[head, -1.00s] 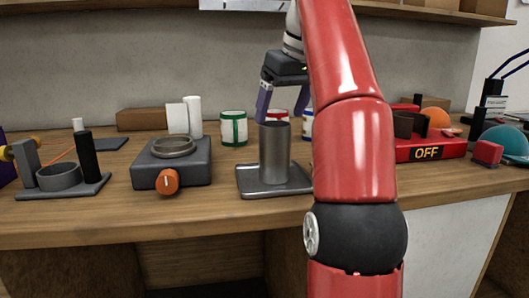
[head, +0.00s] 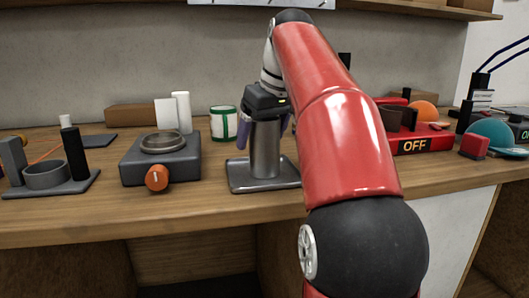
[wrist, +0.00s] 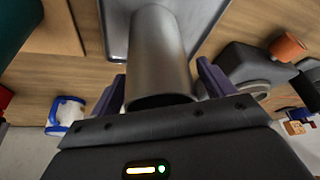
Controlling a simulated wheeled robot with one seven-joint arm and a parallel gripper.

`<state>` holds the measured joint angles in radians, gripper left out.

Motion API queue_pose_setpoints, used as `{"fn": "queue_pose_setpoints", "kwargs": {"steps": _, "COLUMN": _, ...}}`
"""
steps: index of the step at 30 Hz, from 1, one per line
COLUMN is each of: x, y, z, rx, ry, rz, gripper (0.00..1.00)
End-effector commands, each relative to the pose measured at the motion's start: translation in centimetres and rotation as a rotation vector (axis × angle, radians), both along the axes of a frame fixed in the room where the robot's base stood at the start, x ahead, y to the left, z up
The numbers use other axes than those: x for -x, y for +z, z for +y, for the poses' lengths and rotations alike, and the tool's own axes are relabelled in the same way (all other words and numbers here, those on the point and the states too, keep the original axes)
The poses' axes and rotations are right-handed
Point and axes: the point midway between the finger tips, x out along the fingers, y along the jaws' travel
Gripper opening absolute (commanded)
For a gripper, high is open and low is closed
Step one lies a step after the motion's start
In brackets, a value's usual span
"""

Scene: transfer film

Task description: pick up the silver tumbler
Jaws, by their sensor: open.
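The silver tumbler (head: 265,152) stands upright on a grey metal tray (head: 264,185) on the bench. In the wrist view the tumbler (wrist: 160,55) sits between my two fingers, its open rim close to the palm. My gripper (head: 262,135) points down over the tumbler's top, with a purple finger on either side. In the wrist view my gripper (wrist: 160,88) is open, with gaps visible between the fingers and the tumbler wall. The right finger is partly hidden by my arm in the head view.
Left of the tray is a grey device (head: 160,160) with an orange knob (head: 157,178). A green-and-white can (head: 223,123) stands behind. A red box reading OFF (head: 425,143) lies to the right, beyond my arm. A dark holder (head: 50,180) stands at far left.

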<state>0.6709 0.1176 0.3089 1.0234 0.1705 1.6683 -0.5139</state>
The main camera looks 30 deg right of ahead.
Motion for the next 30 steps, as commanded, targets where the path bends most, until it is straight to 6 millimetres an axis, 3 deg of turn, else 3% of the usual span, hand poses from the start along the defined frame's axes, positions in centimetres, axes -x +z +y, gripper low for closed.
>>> {"fn": "queue_pose_setpoints", "kwargs": {"steps": 6, "x": 0.0, "y": -0.1, "z": 0.0, "rx": 0.001, "ry": 0.000, "rz": -0.001, "gripper": 0.81}}
{"fn": "queue_pose_setpoints", "kwargs": {"steps": 18, "x": 0.0, "y": 0.0, "z": 0.0, "rx": 0.001, "ry": -0.001, "rz": 0.000, "gripper": 0.29}}
{"fn": "queue_pose_setpoints", "kwargs": {"steps": 26, "x": 0.1, "y": 0.2, "z": 0.1, "rx": 0.001, "ry": 0.000, "rz": -0.002, "gripper": 0.28}}
{"fn": "queue_pose_setpoints", "kwargs": {"steps": 30, "x": 1.1, "y": 1.4, "z": 1.2, "rx": 0.002, "ry": 0.000, "rz": -0.005, "gripper": 0.28}}
